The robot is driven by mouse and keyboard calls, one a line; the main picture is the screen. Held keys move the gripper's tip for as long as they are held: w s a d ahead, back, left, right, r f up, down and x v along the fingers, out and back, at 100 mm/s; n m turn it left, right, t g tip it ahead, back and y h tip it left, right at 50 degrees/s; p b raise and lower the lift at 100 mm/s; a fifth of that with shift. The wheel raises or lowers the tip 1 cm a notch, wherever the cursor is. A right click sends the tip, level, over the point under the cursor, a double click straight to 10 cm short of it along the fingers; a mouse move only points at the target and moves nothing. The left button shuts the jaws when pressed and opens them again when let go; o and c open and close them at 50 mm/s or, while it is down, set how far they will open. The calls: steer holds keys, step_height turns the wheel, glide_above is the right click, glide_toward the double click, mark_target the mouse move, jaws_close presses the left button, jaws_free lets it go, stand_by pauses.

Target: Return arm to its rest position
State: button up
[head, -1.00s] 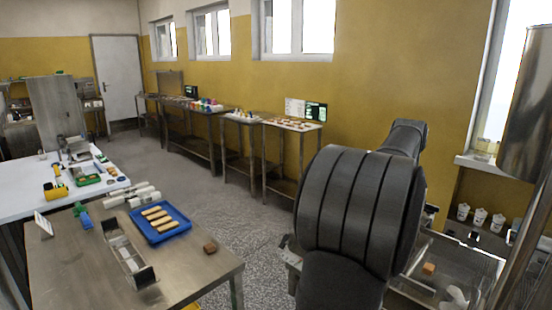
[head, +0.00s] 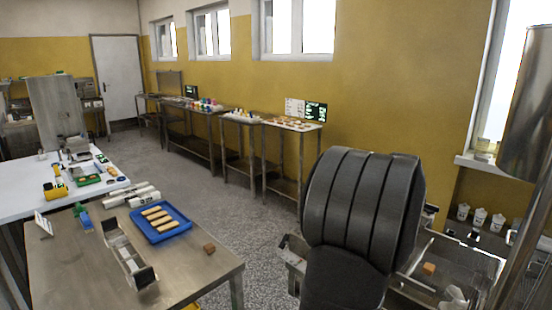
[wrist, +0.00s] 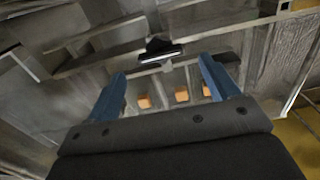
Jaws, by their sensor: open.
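My gripper (wrist: 162,85) shows in the wrist view with its two blue fingers spread apart and nothing between them. In the head view my dark arm fills the right of the middle and my gripper is hidden. Beyond the fingers in the wrist view are a few orange-brown blocks (wrist: 182,96) among grey metal bars. The blocks look small and lie past the fingertips, apart from them.
A metal machine (head: 465,262) with an orange block (head: 429,268) stands at right. White cups (head: 480,216) stand behind it.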

step_height(320, 180, down, 4)
steer(key=shift+r, duration=0.1)
steer(key=shift+f, duration=0.3)
steer(key=n, duration=0.9)
steer(key=shift+r, duration=0.1)
steer(key=n, duration=0.4)
steer(key=shift+n, duration=2.2)
